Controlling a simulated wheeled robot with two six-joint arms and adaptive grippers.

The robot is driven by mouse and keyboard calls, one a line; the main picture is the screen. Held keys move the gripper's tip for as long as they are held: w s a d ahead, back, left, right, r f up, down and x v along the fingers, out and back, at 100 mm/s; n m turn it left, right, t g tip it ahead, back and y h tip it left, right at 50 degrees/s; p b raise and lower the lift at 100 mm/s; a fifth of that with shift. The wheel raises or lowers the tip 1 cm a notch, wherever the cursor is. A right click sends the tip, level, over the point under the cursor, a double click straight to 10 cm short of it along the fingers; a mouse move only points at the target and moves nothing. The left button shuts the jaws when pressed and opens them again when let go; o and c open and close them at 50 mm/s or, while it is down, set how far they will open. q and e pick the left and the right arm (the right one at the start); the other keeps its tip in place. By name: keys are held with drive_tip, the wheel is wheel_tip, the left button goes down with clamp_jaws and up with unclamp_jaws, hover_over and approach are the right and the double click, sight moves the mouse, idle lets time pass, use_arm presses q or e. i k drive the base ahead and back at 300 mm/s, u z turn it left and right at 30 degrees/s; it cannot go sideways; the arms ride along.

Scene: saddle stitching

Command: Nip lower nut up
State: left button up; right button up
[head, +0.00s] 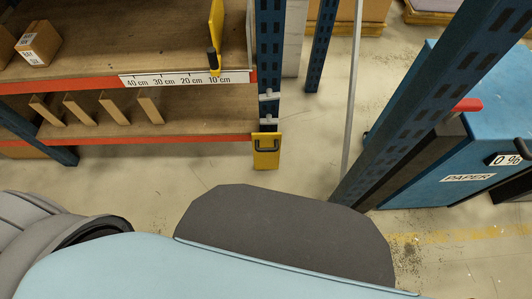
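Two small pale fittings stick out from the blue upright post, one above the other: an upper one (268,97) and a lower one (268,121). They may be the nuts, but they are too small to tell, and I cannot see whether they are tight. A yellow plate (266,160) with a black handle is at the foot of that post, just below the lower fitting. Neither of my grippers is in view. Parts of my own body fill the bottom of the head view.
A shelf with a centimetre scale (184,79) and a yellow stop (216,30) is at the left; wooden blocks (110,108) sit below. A blue slotted post (420,105) and a blue PAPER bin (440,170) stand at the right. Bare floor (310,145) lies between.

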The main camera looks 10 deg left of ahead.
sight(268, 121)
drive_tip(key=k, duration=1.1)
drive_tip(key=z, duration=1)
drive_tip(key=i, duration=1.6)
drive_tip(key=u, duration=0.85)
